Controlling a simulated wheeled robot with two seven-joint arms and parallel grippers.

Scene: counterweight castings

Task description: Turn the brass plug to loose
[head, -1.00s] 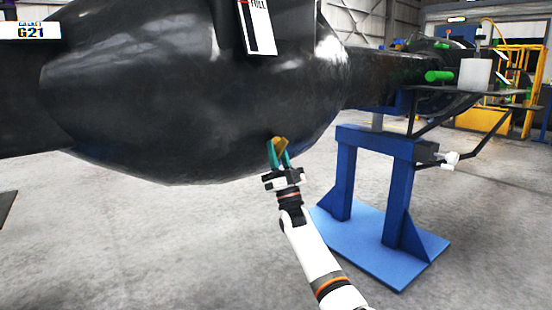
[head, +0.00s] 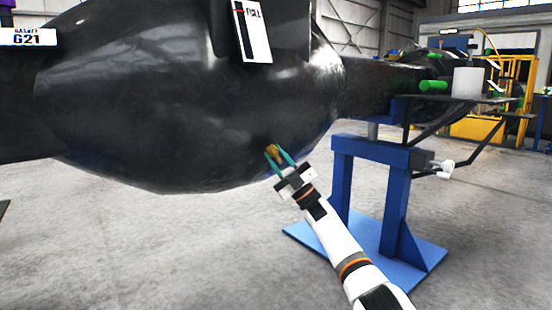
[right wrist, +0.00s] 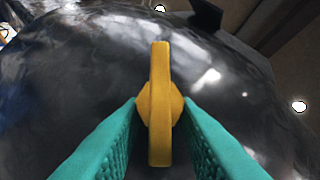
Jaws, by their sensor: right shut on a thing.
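The brass plug (head: 272,151) sits low on the underside of the big black casting (head: 150,110), toward its right end. In the right wrist view the plug (right wrist: 160,105) shows a long flat wing standing vertical in the picture, with a wider hub at its middle. My right gripper (head: 275,156) reaches up to it from the lower right, with its teal fingers on either side of the plug. In the right wrist view the fingertips (right wrist: 159,108) close on both sides of the hub. My left gripper is not in view.
A blue stand (head: 375,155) on a blue base plate is close to the right of my right arm. A white tag (head: 252,30) hangs on the casting above, and a G21 sign (head: 28,37) is at the left. The grey floor below is clear.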

